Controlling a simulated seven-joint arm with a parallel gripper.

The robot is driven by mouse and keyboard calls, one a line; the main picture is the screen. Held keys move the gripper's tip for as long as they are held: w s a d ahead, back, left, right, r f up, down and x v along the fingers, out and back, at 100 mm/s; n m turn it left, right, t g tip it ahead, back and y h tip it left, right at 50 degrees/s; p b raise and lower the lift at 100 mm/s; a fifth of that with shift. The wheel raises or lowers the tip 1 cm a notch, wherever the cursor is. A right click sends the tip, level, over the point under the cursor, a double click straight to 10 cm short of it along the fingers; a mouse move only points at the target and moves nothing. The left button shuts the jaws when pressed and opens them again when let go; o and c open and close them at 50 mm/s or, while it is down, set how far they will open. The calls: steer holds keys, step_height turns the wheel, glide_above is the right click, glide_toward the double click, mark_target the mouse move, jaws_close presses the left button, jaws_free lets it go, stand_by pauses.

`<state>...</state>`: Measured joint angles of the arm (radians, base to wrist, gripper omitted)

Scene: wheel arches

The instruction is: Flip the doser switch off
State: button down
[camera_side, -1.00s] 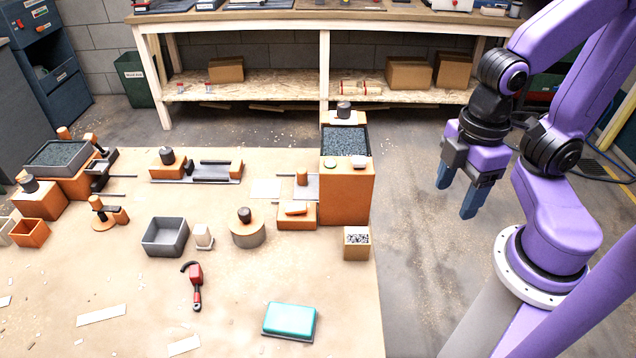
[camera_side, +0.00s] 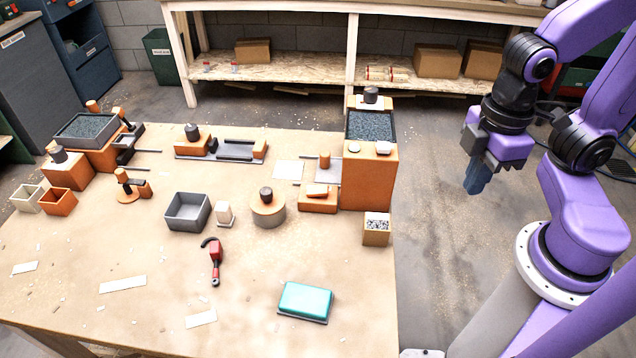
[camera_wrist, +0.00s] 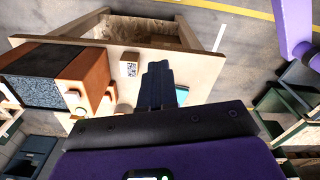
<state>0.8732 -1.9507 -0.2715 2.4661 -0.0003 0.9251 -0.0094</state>
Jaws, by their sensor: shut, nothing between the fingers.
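A tall orange unit with a bin of dark granules on top, likely the doser (camera_side: 368,180), stands at the table's right back edge. An orange block with a raised rocker-like piece, possibly the switch (camera_side: 318,192), sits just left of it; its setting cannot be told. In the wrist view the tall unit (camera_wrist: 92,78) is at the left. My gripper (camera_side: 475,188) is right of the unit, out past the table edge and touching nothing. Its blue fingers are together and empty, also in the wrist view (camera_wrist: 157,85).
A small box of speckled material (camera_side: 376,230) stands in front of the tall unit. The table (camera_side: 130,320) also bears a grey bin (camera_side: 188,212), a red-handled tool (camera_side: 215,258) and a teal block (camera_side: 305,300). The space between unit and gripper is clear.

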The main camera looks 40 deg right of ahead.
steer(key=w+a, duration=0.5)
steer(key=w, duration=0.3)
steer(key=m+g+h, duration=0.2)
steer(key=m, duration=0.1)
glide_above(323, 189)
steer(key=w+a, duration=0.2)
steer(key=a, duration=0.1)
steer(key=w+a+x, duration=0.1)
steer(key=x, duration=0.3)
steer(key=shift+w+d+f, duration=0.25)
steer(key=shift+d+f, duration=0.2)
steer(key=shift+f, duration=0.05)
steer(key=x, duration=1.4)
steer(key=shift+w+a, duration=0.1)
steer(key=shift+w, duration=0.05)
steer(key=shift+f, duration=0.1)
